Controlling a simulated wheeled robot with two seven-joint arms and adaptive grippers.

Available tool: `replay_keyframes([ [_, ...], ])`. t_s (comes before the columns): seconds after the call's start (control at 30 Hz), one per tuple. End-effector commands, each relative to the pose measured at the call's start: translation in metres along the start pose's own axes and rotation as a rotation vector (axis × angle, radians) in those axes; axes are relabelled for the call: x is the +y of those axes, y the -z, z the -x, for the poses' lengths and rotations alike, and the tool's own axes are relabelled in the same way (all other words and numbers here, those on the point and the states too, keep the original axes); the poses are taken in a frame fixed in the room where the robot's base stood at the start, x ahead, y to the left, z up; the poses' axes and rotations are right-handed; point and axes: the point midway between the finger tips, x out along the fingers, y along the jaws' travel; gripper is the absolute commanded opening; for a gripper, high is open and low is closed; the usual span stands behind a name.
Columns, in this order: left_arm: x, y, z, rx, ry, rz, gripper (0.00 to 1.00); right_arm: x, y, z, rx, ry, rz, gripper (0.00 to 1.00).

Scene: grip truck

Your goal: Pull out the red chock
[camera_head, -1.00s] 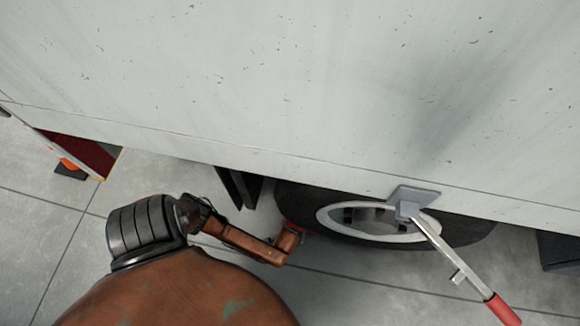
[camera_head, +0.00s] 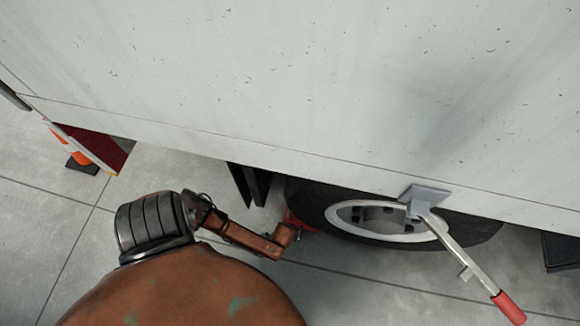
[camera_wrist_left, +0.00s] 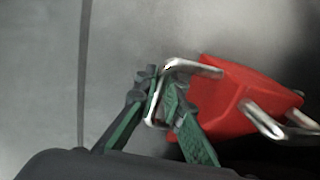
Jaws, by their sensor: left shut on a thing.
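The red chock (camera_wrist_left: 238,97) shows large in the left wrist view, with metal handles on its sides. My left gripper (camera_wrist_left: 160,88) is shut on the metal handle (camera_wrist_left: 188,67) at the chock's left side. In the head view, a small part of the red chock (camera_head: 301,223) shows on the floor at the left edge of the truck's wheel (camera_head: 382,220), beside the end of my left arm. The arm and the truck hide much of it. My right gripper is in neither view.
The pale truck side (camera_head: 300,80) overhangs the wheel. A metal lever with a red grip (camera_head: 508,307) sticks out in front of the wheel. Dark flaps (camera_head: 248,185) hang left of the wheel. An orange cone (camera_head: 82,157) stands far left. The floor in front is clear.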

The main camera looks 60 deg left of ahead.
Motion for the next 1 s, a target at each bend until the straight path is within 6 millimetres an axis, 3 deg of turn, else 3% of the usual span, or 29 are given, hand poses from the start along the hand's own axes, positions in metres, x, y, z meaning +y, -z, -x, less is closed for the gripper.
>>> replay_keyframes([
  [0.43,-0.0008,-0.0009,-0.0007,-0.002,0.001,-0.01,0.0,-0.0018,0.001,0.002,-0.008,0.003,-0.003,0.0],
  [0.47,-0.0007,-0.0007,-0.0006,-0.002,0.001,-0.01,0.11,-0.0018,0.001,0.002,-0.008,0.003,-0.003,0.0],
  [0.73,-0.0008,-0.0004,-0.0004,0.0,0.001,-0.009,0.29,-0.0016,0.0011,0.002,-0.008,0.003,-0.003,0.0],
  [1.0,-0.001,-0.0009,0.0002,0.001,0.001,-0.007,0.29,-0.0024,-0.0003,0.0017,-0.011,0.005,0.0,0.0],
])
